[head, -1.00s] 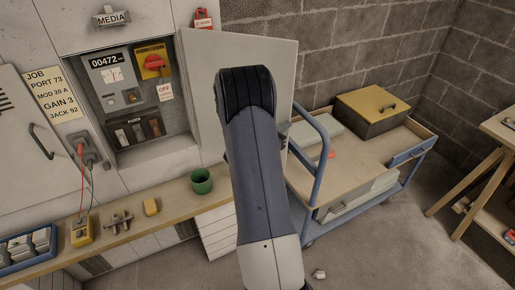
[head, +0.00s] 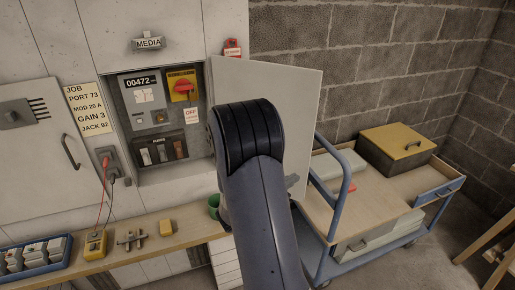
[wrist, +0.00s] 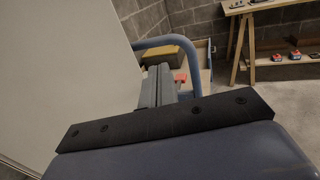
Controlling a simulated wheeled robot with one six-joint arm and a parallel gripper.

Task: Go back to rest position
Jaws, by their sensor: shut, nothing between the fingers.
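My arm rises through the middle of the head view, and its dark joint stands in front of the open cabinet door (head: 295,90). My gripper (wrist: 158,84) shows in the wrist view as two grey fingers side by side, shut with nothing between them. The wrist view looks past the pale door panel (wrist: 60,70) toward the trolley and a wooden bench (wrist: 262,35).
A blue-railed trolley (head: 345,205) with a yellow-lidded box (head: 398,145) stands right. The open panel has a red switch (head: 184,88).

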